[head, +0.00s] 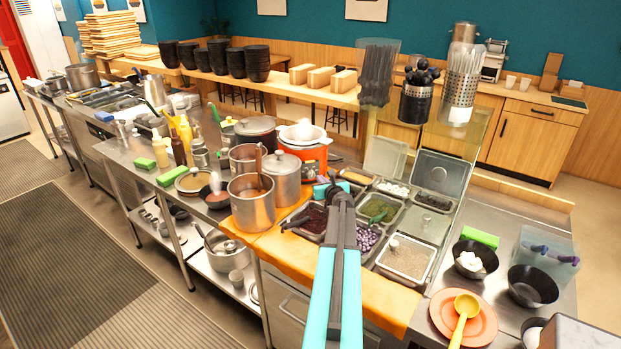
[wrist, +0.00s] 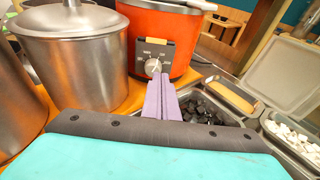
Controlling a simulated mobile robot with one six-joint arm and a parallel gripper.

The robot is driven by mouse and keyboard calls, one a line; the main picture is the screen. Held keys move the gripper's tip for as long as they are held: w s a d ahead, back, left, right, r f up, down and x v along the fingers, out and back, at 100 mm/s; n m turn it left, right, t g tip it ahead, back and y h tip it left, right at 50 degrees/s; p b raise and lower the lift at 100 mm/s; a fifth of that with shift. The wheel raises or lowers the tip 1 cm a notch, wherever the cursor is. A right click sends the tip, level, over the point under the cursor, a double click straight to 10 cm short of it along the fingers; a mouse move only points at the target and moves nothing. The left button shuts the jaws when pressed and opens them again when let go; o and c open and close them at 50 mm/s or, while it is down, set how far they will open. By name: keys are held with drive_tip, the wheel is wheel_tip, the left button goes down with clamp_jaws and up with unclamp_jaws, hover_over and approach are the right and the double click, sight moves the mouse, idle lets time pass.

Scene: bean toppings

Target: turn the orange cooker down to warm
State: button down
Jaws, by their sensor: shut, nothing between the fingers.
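The orange cooker (head: 318,153) stands at the back of the counter in the head view, partly hidden by steel pots. In the wrist view the orange cooker (wrist: 190,28) shows its front, with a round silver knob (wrist: 153,67) on a dark label panel. The label words are too small to read surely. My gripper (wrist: 159,82) has its purple fingers shut together and empty, with the tips just below the knob in the picture. I cannot tell whether they touch it. In the head view my gripper (head: 333,186) reaches toward the cooker, its tips hard to make out.
A lidded steel pot (wrist: 75,55) stands close left of my fingers. A bin of dark pieces (wrist: 215,110) and a bin of white pieces (wrist: 290,130) lie to the right. An open steel pot (head: 251,205) stands near the arm. Free room around the gripper is narrow.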

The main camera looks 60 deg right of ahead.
drive_tip(key=shift+w+d, duration=0.1)
drive_tip(key=shift+w, duration=0.05)
drive_tip(key=shift+w+d+p, duration=0.35)
drive_tip(key=shift+w+d, duration=0.75)
drive_tip(key=shift+w, duration=0.15)
drive_tip(key=shift+w+d+p, duration=0.35)
drive_tip(key=shift+w+d, duration=0.7)
drive_tip(key=shift+w, duration=0.2)
drive_tip(key=shift+a+f, duration=0.1)
drive_tip(key=shift+w+a, duration=0.5)
drive_tip(key=shift+r, duration=0.2)
drive_tip(key=shift+r+p, duration=0.4)
drive_tip(key=shift+p, duration=0.1)
drive_tip(key=shift+s+a+b, duration=0.3)
drive_tip(key=shift+s+a, duration=0.7)
drive_tip(key=shift+s, duration=0.15)
drive_tip(key=shift+s+a+b, duration=0.3)
drive_tip(key=shift+s+a, duration=0.65)
drive_tip(key=shift+s, duration=0.2)
